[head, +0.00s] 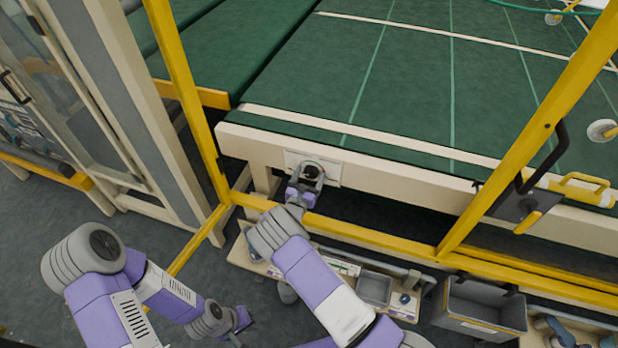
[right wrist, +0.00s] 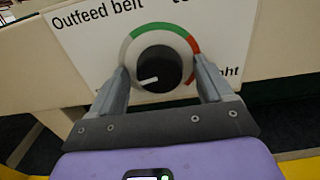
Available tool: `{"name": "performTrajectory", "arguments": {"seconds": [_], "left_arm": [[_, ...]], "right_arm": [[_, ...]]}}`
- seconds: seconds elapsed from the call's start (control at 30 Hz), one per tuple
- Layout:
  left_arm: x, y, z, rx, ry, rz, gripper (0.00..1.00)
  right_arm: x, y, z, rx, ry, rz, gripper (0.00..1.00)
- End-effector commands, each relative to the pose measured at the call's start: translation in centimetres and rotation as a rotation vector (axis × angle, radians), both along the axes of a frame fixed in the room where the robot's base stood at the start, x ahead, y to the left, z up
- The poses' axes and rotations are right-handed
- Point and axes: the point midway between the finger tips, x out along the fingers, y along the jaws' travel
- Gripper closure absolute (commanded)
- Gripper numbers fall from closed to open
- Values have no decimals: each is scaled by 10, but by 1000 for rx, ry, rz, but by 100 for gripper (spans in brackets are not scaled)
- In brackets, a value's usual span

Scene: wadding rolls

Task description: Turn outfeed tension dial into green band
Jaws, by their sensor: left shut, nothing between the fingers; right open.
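The outfeed tension dial (right wrist: 158,66) is a round black knob on a white plate (right wrist: 85,50) lettered "Outfeed belt". Its white pointer points to the lower left, outside the green band (right wrist: 152,28) at the top of the scale arc. A red band (right wrist: 194,45) lies to the right and a grey part to the left. My right gripper (right wrist: 163,75) is open, with one finger on each side of the knob; whether they touch it I cannot tell. In the head view my right gripper (head: 308,182) is at the plate. My left gripper (head: 240,325) is shut and empty, low over the floor.
A green belt table (head: 420,90) with a cream frame extends behind the plate. Yellow guard posts (head: 190,95) and a yellow rail (head: 375,236) frame the opening around my right arm. Below are a shelf with a small grey tray (head: 374,289) and a grey bin (head: 482,305).

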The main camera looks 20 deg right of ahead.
Motion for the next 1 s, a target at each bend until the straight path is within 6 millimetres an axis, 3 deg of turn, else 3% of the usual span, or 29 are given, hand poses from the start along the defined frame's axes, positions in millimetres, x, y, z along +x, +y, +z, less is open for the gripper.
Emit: {"name": "performTrajectory", "arguments": {"seconds": [0.2,0.57,1.0], "left_arm": [[0,0,0,0,0,0,100],[0,0,0,0,0,0,100],[0,0,-5,0,0,0,100]], "right_arm": [[0,0,0,1,1,0,24],[0,0,0,1,1,-1,76],[0,0,-1,94,-63,0,76]]}}
